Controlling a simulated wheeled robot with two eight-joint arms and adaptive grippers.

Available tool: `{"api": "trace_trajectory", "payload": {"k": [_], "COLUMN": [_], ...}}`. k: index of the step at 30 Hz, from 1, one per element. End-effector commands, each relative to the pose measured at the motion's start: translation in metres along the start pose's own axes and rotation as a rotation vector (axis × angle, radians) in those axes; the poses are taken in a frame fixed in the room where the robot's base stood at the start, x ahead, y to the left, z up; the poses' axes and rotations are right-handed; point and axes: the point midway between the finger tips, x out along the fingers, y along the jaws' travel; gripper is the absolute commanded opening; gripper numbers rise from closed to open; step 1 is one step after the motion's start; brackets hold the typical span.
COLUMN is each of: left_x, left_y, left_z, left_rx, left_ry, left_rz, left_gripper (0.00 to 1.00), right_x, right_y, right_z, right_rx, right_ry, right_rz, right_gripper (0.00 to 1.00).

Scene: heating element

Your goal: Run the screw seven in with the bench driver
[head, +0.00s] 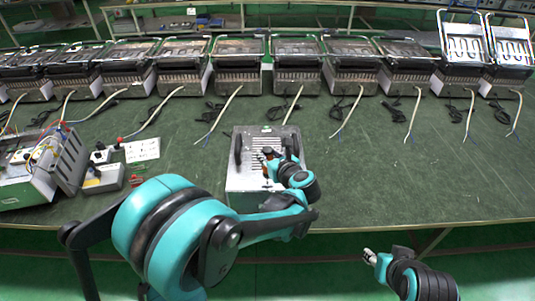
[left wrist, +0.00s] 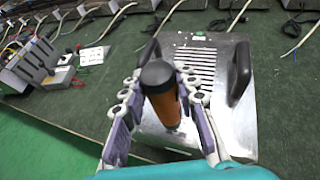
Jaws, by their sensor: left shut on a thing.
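The bench driver, with an orange body and black cap, shows in the left wrist view (left wrist: 162,95) and, small, in the head view (head: 266,157). My left gripper (head: 277,163) is shut on it, one finger on each side. It is over a metal heating unit (head: 240,184) with a slotted top and two black handles, also seen in the left wrist view (left wrist: 232,122). The driver's tip is hidden, so I cannot tell whether it touches the plate. Screw seven cannot be made out. My right gripper (head: 370,257) is off the table's front edge, away from the unit; its opening is unclear.
A row of similar heating units (head: 237,80) with loose cables stands along the back of the green table (head: 420,190). At the left are an opened control box (head: 40,180), a small switch box (head: 103,178) and a white card (head: 141,150). The table right of the unit is clear.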

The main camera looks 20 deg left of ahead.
Motion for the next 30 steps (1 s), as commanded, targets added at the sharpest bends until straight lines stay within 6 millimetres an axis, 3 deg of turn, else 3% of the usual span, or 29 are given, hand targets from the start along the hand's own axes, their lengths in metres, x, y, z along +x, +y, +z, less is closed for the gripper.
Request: {"api": "trace_trajectory", "payload": {"k": [30], "left_x": [0.004], "left_y": [0.0], "left_z": [-0.011], "left_rx": [0.0], "left_ry": [0.0], "left_rz": [0.0], "left_gripper": [0.0], "right_x": [0.008], "right_y": [0.0], "right_z": [0.006], "right_rx": [0.0], "right_ry": [0.0], "right_rz": [0.0], "right_gripper": [0.41]}}
